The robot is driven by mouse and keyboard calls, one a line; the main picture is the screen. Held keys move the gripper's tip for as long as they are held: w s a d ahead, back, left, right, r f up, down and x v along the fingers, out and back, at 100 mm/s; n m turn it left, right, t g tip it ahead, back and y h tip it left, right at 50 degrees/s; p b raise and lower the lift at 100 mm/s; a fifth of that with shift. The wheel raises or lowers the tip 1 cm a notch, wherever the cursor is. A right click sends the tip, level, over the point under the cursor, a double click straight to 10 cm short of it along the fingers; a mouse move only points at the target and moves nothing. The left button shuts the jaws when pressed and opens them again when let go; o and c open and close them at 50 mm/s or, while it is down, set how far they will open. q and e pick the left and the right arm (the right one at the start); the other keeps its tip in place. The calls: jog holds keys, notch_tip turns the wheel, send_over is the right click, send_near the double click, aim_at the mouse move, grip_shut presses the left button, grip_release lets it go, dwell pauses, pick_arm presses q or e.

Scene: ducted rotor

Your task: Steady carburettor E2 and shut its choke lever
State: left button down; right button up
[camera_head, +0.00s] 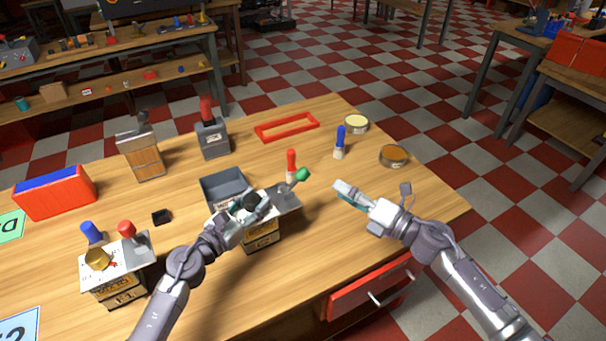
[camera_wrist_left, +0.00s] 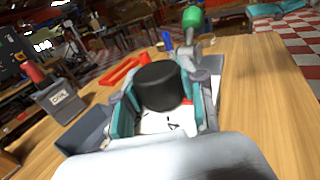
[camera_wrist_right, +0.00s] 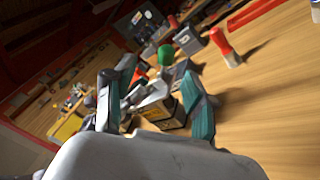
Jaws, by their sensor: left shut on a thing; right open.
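The carburettor with a green-knobbed lever (camera_head: 302,174) stands on the wooden table; its yellow label (camera_head: 264,241) is too small to read surely. My left gripper (camera_head: 252,205) is shut on the black round cap (camera_wrist_left: 160,85) on top of it, a finger on each side. The lever tilts up to the right, away from that gripper. My right gripper (camera_head: 350,193) is open and empty, to the right of the carburettor and apart from the lever. In the right wrist view the green knob (camera_wrist_right: 166,55) shows beyond the open fingers. The fingers partly hide the carburettor's top.
A similar unit with a brass cap (camera_head: 97,259) stands at the left. A grey open tray (camera_head: 222,181) sits just behind the held carburettor. A red-handled tool (camera_head: 291,160) stands close behind the lever. The table right of the carburettor is mostly clear.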

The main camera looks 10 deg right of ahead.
aim_at(304, 174)
jog(key=w+a, duration=0.2)
jog(key=w+a+n, duration=0.1)
jog(key=w+a, duration=0.2)
jog(key=w+a+f+n+g, duration=0.1)
jog(key=w+a, duration=0.2)
jog(key=shift+a, duration=0.2)
grip_shut()
dwell(0.4)
